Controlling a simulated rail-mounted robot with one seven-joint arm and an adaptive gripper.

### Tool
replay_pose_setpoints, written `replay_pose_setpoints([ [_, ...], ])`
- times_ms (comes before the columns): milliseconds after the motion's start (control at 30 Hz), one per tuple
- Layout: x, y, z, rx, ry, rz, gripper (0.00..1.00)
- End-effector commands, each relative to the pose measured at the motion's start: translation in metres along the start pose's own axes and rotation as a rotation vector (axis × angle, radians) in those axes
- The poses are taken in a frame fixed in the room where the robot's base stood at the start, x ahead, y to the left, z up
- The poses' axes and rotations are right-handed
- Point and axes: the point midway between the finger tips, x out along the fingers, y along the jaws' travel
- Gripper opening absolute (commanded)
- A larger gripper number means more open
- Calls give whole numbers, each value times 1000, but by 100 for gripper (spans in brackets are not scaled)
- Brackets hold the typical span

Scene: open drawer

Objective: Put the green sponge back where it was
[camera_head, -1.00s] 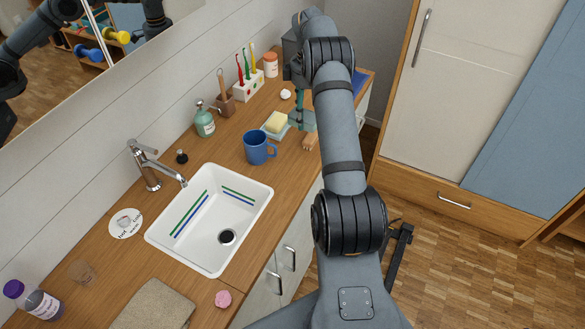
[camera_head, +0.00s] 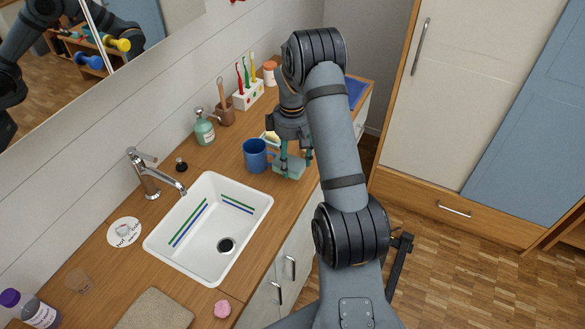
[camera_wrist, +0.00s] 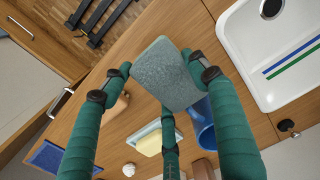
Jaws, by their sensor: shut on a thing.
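My gripper (camera_head: 291,158) is over the wooden counter, to the right of the blue mug (camera_head: 255,154). It is shut on the green sponge (camera_head: 288,168), a flat grey-green block. In the wrist view the sponge (camera_wrist: 165,74) sits tilted between the green fingers of my gripper (camera_wrist: 163,80). A third finger shows below it. The sponge appears held just above the counter; I cannot tell whether it touches.
The white sink (camera_head: 208,228) lies to the left and nearer. A yellow soap on its dish (camera_wrist: 146,133) is beyond the gripper. The blue mug (camera_wrist: 203,125) is close by. A toothbrush holder (camera_head: 248,94), green dispenser (camera_head: 204,128) and blue mat (camera_head: 355,92) stand farther back.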

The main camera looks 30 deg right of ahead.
Motion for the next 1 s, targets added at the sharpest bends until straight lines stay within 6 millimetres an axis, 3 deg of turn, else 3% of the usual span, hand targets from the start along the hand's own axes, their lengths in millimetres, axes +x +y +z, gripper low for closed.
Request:
replay_pose_setpoints([
  [300, 37, -1, 0, -2, -2, -2, 26],
  [733, 46, 0, -1, -1, 0, 0, 26],
  [767, 44, 0, -1, -1, 0, 0, 61],
  [1000, 44, 0, -1, -1, 0, 0, 75],
])
